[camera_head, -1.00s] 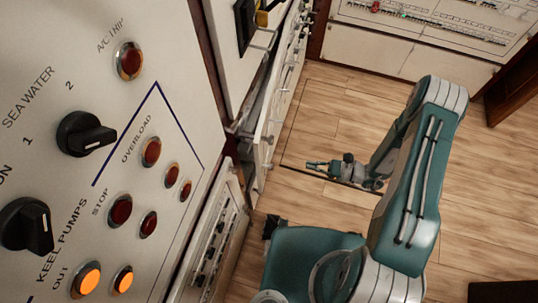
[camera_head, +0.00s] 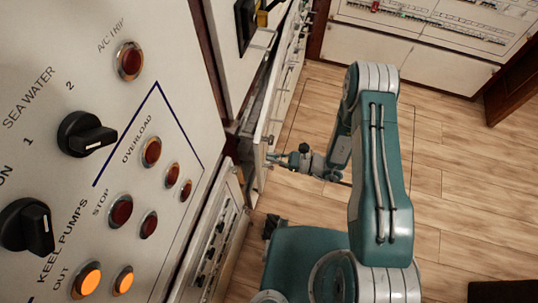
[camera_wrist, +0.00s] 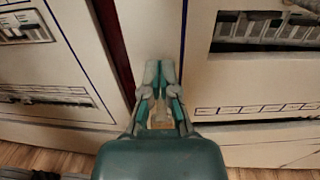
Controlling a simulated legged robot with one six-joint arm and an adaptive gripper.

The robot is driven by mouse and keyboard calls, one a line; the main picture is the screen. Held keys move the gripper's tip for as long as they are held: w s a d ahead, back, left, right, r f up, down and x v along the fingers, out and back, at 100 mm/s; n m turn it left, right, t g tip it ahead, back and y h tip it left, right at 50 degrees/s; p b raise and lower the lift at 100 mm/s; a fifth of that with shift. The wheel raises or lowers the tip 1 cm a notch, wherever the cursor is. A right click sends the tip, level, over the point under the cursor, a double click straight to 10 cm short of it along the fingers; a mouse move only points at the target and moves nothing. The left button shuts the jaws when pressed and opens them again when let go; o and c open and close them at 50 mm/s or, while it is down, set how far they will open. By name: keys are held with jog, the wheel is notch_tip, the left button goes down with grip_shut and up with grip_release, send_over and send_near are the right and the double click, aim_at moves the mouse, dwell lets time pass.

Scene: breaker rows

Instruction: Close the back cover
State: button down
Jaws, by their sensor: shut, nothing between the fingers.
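The cover (camera_head: 264,128) is a pale hinged panel seen nearly edge-on in the head view. It stands ajar, with a dark gap between it and the cabinet on its left. My gripper (camera_head: 274,159) is low beside the cover's near lower part, its fingers pointing left towards it. In the wrist view my gripper (camera_wrist: 160,66) has its fingertips together and empty, in front of a pale panel face (camera_wrist: 152,30). Whether the tips touch the panel cannot be told.
A control panel (camera_head: 110,170) with knobs and lamps fills the head view's left. A lower breaker panel (camera_head: 213,245) stands below it. Slots with breakers (camera_wrist: 265,30) show at right in the wrist view.

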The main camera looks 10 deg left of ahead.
aim_at(262, 154)
jog(key=shift+a, duration=0.6)
jog(key=a, duration=0.6)
jog(key=shift+a+r, duration=0.15)
jog(key=shift+r, duration=0.1)
jog(key=shift+w+d+f, duration=0.1)
jog(key=shift+d+f, duration=0.1)
jog(key=shift+d, duration=0.5)
jog(key=s+d, duration=0.1)
jog(key=d, duration=1.2)
jog(key=shift+f, duration=0.15)
